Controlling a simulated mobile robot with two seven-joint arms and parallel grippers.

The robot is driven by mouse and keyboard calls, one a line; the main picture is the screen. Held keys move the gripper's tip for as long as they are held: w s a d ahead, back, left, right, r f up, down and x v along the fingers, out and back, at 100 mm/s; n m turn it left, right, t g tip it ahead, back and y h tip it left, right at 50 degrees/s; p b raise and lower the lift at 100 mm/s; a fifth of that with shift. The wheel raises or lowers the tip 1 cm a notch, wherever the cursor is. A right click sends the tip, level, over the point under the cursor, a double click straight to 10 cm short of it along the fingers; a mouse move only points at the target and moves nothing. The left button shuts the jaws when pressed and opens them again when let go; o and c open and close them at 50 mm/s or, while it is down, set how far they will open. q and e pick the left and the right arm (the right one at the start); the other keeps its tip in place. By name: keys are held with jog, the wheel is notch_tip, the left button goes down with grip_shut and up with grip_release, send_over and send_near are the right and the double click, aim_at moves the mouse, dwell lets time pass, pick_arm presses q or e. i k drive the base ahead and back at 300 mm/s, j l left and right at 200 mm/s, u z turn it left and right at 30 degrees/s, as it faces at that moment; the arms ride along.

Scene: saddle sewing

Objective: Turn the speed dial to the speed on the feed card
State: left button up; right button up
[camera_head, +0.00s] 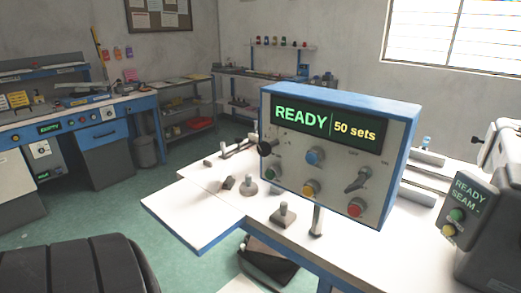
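A blue-edged control box (335,153) stands on the white table, its display reading "READY" and "50 sets". Its grey face carries a black round knob (266,148) at the left edge and a dark pointer-style knob (357,181) at the right, which points up and right. Green (269,173), blue (315,156), yellow (311,188) and red (355,208) buttons are also on the face. The small markings are too small to read, so I cannot tell which knob is the speed dial. I cannot make out a feed card. Neither gripper is in view.
The white table (195,213) holds several small metal posts, with clear room at its left. A dark machine (480,225) reading "READY SEAM" stands at the right. A black ribbed padded object (75,268) fills the lower left. A blue workbench (106,150) stands behind.

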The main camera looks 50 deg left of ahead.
aim_at(264, 149)
jog(key=u, duration=1.7)
jog(key=i+j+z, duration=0.1)
jog(key=j+z, duration=0.15)
jog(key=z, duration=0.2)
jog(key=i+j+z, duration=0.1)
jog(key=j+z, duration=0.15)
jog(key=z, duration=0.2)
jog(key=j+z, duration=0.25)
jog(key=z, duration=0.15)
jog(key=j+z, duration=0.15)
jog(key=j, duration=0.55)
jog(key=k+j+z, duration=0.2)
jog(key=j, duration=0.55)
jog(key=j+z, duration=0.15)
jog(key=j, duration=0.55)
jog(key=k+j, duration=0.1)
jog(key=j, duration=0.5)
jog(key=k+j, duration=0.1)
jog(key=j, duration=0.5)
jog(key=u, duration=0.25)
jog(key=l+u, duration=0.3)
jog(key=l, duration=0.4)
jog(key=l+u, duration=0.25)
jog(key=l, duration=0.4)
jog(key=l+u, duration=0.3)
jog(key=l, duration=0.4)
jog(key=k, duration=0.05)
